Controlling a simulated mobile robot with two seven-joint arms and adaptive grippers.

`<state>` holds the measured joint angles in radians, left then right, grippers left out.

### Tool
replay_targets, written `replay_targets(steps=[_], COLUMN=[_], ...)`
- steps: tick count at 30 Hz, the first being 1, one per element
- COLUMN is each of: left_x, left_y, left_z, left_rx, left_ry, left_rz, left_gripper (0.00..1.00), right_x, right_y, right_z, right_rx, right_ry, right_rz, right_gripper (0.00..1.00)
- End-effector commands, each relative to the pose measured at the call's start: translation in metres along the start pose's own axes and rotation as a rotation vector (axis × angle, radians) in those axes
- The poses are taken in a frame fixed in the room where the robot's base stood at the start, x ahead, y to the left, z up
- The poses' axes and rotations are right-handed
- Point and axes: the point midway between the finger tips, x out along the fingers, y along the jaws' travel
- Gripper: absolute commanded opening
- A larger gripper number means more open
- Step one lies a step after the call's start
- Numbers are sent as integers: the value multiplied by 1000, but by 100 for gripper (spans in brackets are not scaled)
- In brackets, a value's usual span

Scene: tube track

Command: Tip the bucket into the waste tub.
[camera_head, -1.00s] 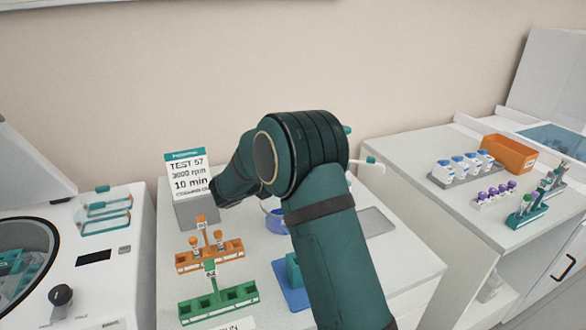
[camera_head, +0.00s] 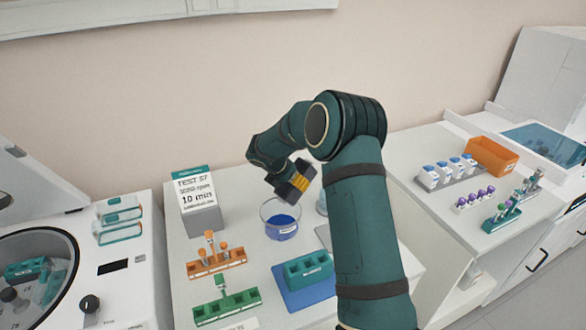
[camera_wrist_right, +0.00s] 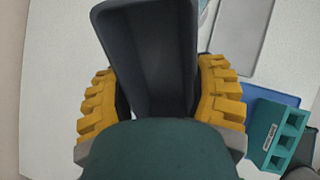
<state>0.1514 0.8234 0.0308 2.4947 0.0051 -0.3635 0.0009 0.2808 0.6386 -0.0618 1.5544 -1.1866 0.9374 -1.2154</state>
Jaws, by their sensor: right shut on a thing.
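My right gripper (camera_head: 297,187) with yellow pads is shut on a dark grey bucket (camera_wrist_right: 150,45), one finger on each side of it in the right wrist view. The bucket looks like a deep trough there, and I see nothing inside the part that shows. In the head view the gripper hangs just above and behind a clear round tub (camera_head: 281,226) with blue at its bottom, which looks like the waste tub. The bucket seems to be above the table, apart from the tub. My left gripper is not in view.
A teal block rack (camera_head: 308,271) on a blue mat is right of the tub. Orange (camera_head: 216,262) and green (camera_head: 226,307) racks are to the left, with a TEST 57 sign (camera_head: 197,190) behind. A centrifuge (camera_head: 92,270) is at far left. A grey tray lies partly behind my arm.

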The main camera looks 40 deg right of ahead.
Motion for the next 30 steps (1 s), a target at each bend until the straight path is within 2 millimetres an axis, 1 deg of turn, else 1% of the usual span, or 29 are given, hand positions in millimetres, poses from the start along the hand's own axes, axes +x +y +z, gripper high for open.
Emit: replay_targets(steps=[1, 7, 8, 9, 13, 21, 25, 30], left_x=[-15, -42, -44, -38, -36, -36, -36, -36], left_y=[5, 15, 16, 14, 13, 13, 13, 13], left_z=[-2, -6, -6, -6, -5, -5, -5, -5], left_rx=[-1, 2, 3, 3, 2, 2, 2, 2], left_ry=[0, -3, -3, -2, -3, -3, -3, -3], left_rz=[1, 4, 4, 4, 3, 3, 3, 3], left_gripper=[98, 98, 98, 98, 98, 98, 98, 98], right_x=[-4, -1, 0, 5, 10, 13, 13, 12], right_y=[-1, -1, -1, -1, -1, 0, 0, 0], right_z=[6, 5, 4, 3, 0, -2, -3, -3], right_rx=[5, 7, 9, 12, 12, 10, 6, 5], right_ry=[24, 156, 178, 219, 347, 563, 613, 627], right_rz=[-2, -1, -1, -1, -2, 0, 2, 3], right_gripper=[27, 27, 27, 27, 27, 27, 27, 27])
